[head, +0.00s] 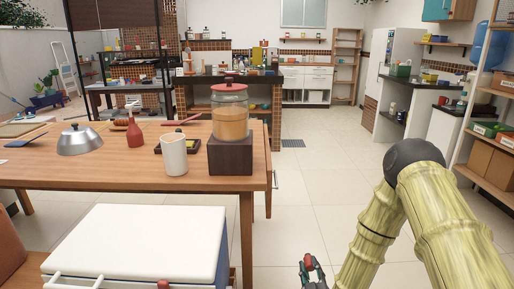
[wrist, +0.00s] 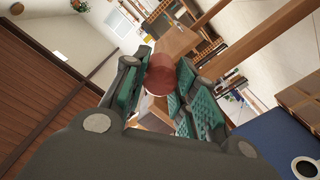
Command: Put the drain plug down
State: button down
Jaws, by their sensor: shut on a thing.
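My gripper (wrist: 160,80) is shut on a small, rounded, dull-red piece, the drain plug (wrist: 159,74), near the tips of its green-padded fingers. In the head view my gripper (head: 312,265) hangs low at the bottom edge, right of the white-lidded cooler and beyond the table's right end. The plug touches nothing but the fingers that I can see.
The cooler (head: 140,240) stands in front of the wooden table (head: 90,175). On the table are a juice dispenser (head: 229,125), a white pitcher (head: 173,155) and a metal dome (head: 79,141). The tiled floor (head: 310,215) is clear right of the table. Shelves (head: 490,175) stand at far right.

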notch_tip(320, 180, up, 21)
jog(key=p, duration=2)
jog(key=s+r, duration=0.3)
jog(key=s, duration=0.3)
jog(key=shift+s+d+r, duration=0.1)
jog(key=shift+d, duration=0.05)
